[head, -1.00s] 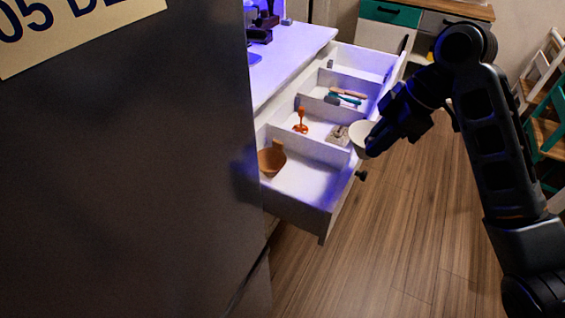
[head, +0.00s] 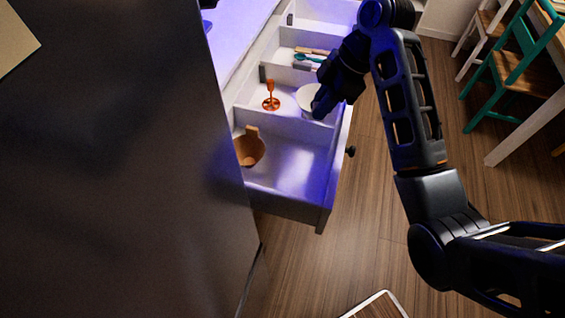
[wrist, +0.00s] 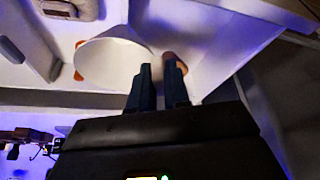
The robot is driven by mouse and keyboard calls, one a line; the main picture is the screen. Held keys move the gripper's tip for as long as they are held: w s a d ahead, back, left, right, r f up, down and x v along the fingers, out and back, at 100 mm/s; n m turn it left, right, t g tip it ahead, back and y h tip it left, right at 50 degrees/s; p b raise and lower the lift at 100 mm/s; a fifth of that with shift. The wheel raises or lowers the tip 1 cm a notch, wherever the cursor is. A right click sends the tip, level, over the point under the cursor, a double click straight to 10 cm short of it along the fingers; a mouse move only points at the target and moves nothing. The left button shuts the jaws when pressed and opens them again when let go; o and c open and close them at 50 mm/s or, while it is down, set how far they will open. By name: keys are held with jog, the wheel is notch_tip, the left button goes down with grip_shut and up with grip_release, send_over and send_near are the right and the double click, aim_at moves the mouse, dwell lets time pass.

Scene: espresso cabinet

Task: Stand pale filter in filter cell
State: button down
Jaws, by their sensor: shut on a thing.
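The pale filter (head: 308,96), a white cone-like cup, is held at my gripper (head: 322,104) above the open drawer. In the wrist view the filter (wrist: 112,62) lies left of and against the fingertips (wrist: 160,85), its wide mouth showing. The fingers are closed on its edge. It hangs over the compartment with the orange stand-like tool (head: 270,98), near the drawer's right wall. The nearest compartment (head: 295,175) holds a tan filter (head: 249,150) at its left and has bare floor to the right. I cannot tell which compartment is the filter cell.
White dividers (head: 300,128) split the drawer. A farther compartment holds teal and wooden-handled tools (head: 310,56). A dark cabinet side (head: 110,170) stands close on the left. A black knob (head: 350,151) sticks out on the right. Chairs (head: 505,70) stand at the far right.

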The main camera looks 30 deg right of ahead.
jog(key=shift+s+a+f+b, duration=0.8)
jog(key=shift+s+a+f, duration=0.5)
jog(key=shift+f, duration=0.45)
jog(key=shift+s+a+f+b, duration=0.85)
jog(key=shift+s+a+f, duration=0.2)
jog(key=shift+a+f, duration=0.65)
jog(key=shift+s+a+f+b, duration=0.8)
jog(key=shift+s+a+f, duration=0.4)
jog(key=shift+f, duration=0.65)
jog(key=shift+f, duration=0.1)
jog(key=c, duration=1.1)
grip_release()
